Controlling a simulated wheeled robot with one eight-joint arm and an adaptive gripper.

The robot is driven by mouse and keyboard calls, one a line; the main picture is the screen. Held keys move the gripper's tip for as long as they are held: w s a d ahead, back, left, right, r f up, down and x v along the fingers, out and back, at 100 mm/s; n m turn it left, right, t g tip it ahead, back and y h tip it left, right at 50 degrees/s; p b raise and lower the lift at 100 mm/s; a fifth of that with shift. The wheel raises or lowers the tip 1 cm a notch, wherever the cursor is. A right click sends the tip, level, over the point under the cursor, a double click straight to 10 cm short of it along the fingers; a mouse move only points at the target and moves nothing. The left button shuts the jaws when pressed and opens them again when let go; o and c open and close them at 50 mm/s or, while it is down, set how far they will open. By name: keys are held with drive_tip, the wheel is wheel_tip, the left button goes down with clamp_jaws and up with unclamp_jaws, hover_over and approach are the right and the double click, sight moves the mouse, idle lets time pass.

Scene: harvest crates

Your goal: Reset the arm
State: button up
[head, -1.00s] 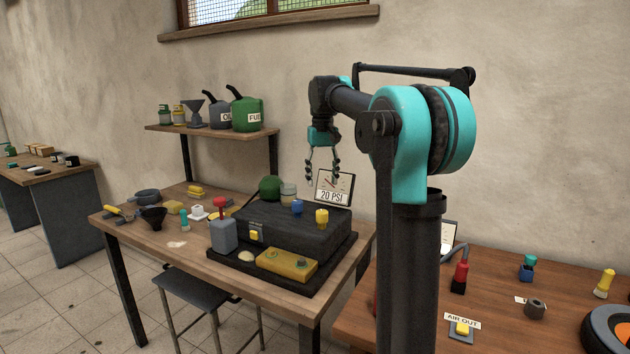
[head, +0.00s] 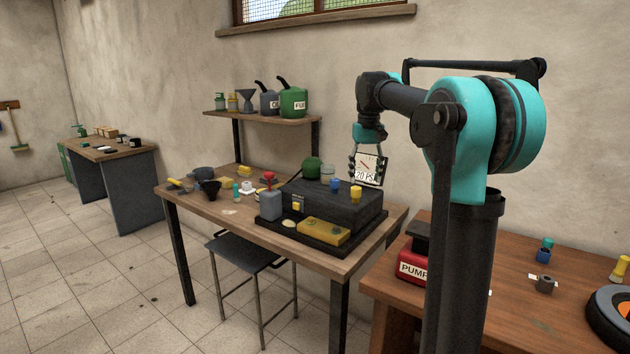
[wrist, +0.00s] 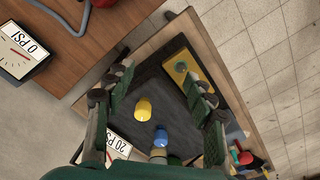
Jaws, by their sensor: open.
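My gripper (head: 367,170) hangs open and empty from my raised arm in the head view, in front of the 20 PSI gauge card (head: 371,168). In the wrist view its two fingers (wrist: 160,95) are spread wide, with the black case (wrist: 165,75) below and between them. A yellow knob (wrist: 143,107) and a blue knob (wrist: 160,137) on the case show between the fingers, apart from them. The gauge card also shows in the wrist view (wrist: 118,147), partly hidden by a finger.
The wooden table (head: 230,222) bears the case, a funnel, a grey can and small parts. A shelf (head: 262,118) with fuel cans stands behind. A second table (head: 570,275) at right holds a red pump (head: 413,262) and a tyre.

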drive_tip(key=s+d+f+t, duration=0.2)
drive_tip(key=s+f, duration=1.3)
drive_tip(key=f, duration=0.1)
drive_tip(key=s+d+f+t, duration=0.2)
drive_tip(key=s+f, duration=1.2)
drive_tip(key=f, duration=0.1)
drive_tip(key=shift+s+f+m, duration=0.4)
